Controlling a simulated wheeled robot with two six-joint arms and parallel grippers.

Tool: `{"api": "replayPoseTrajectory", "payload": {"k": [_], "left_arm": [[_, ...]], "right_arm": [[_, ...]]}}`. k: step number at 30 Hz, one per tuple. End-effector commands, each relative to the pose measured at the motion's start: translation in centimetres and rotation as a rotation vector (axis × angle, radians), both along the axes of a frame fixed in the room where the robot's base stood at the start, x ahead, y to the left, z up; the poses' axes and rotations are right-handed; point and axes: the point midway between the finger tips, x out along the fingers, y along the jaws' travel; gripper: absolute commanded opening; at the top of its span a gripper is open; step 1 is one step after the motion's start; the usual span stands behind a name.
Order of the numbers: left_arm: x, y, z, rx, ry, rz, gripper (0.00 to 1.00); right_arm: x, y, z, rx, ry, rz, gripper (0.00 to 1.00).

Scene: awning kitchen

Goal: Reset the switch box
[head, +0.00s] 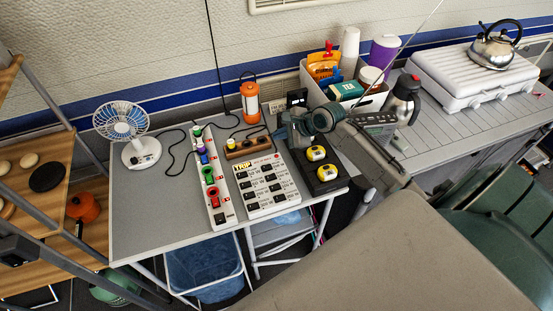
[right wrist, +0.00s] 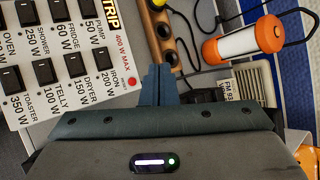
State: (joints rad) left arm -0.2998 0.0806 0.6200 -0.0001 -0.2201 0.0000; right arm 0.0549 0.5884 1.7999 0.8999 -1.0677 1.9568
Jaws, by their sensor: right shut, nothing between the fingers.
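The switch box (head: 268,186) is a white panel with two rows of black rocker switches, lying on the grey table. In the right wrist view the switch box (right wrist: 75,75) shows labels such as OVEN, SHOWER, FRIDGE, PUMP, TOASTER, TELLY, DRYER and IRON, with wattages. "TRIP" and "400 W MAX" are printed at its end, beside a small red spot (right wrist: 132,81). My right gripper (head: 283,133) is above the table, behind the box's far end. Its fingers (right wrist: 158,80) are together and empty, beside the TRIP end. I cannot tell each switch's position. My left gripper is not in view.
A power strip (head: 213,178) with coloured plugs lies left of the box. A wooden socket block (head: 250,147) and orange lantern (head: 250,102) stand behind it. A black tray with yellow items (head: 318,155) is to the right. A fan (head: 128,128) stands at left.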

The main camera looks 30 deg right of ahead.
Motion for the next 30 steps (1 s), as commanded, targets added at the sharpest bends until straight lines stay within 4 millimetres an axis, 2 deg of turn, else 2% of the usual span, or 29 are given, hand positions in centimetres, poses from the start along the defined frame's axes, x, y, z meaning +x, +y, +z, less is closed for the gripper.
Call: {"api": "replayPoseTrajectory", "payload": {"k": [1,12,14,20,30], "left_arm": [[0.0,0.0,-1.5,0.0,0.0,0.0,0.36],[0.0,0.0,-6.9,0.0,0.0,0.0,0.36],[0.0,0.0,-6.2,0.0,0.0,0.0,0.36],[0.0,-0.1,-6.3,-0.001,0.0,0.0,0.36],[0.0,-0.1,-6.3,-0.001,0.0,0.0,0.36]], "right_arm": [[0.0,0.0,-1.2,-0.001,-0.002,0.001,0.0],[0.0,0.0,-4.7,-0.002,-0.003,0.001,0.0],[0.0,0.0,-4.9,0.002,0.001,0.0,0.0],[0.0,0.0,-6.5,0.002,0.001,0.0,0.0],[0.0,0.0,-6.6,0.0,-0.001,0.001,0.0]]}}
